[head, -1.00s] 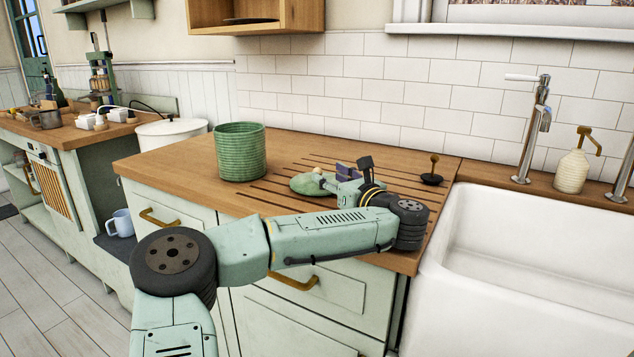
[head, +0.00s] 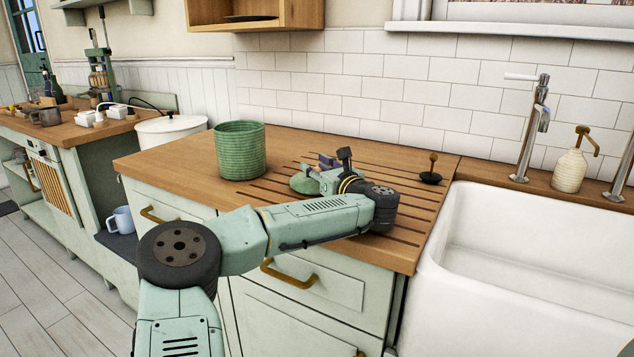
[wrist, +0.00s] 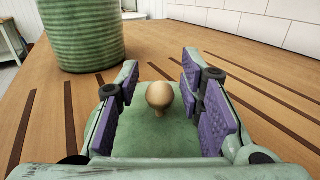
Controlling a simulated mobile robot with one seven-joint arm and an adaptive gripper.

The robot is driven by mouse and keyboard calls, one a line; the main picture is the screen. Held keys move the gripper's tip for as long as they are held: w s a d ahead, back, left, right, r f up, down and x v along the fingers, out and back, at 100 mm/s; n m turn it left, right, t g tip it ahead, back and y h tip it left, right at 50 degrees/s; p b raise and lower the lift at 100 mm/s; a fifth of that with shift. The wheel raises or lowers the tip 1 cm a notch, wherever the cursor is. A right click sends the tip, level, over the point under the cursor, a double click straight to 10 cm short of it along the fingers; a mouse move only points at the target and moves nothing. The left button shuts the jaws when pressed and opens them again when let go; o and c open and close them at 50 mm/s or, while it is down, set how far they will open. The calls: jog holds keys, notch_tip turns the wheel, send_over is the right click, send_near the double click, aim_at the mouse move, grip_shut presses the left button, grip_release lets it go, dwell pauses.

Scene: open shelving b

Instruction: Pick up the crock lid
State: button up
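The crock lid (head: 304,184) is a green disc with a round tan knob. It lies on the grooved wooden counter, and my arm partly covers it in the head view. In the wrist view, the lid's knob (wrist: 159,97) stands between the purple pads of my gripper (wrist: 160,105). My gripper is open, with a gap between the knob and the pads on both sides. In the head view, my gripper (head: 328,170) is low over the lid. The green ribbed crock (head: 239,150) stands upright to the left, apart from the lid.
A small black item with a brass knob (head: 431,170) sits on the wooden counter (head: 180,160) to the right of my gripper. A white sink (head: 530,240) with a tap (head: 530,130) is at the right. The tiled wall closes off the back.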

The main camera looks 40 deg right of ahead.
grip_shut()
dwell(0.3)
dwell(0.4)
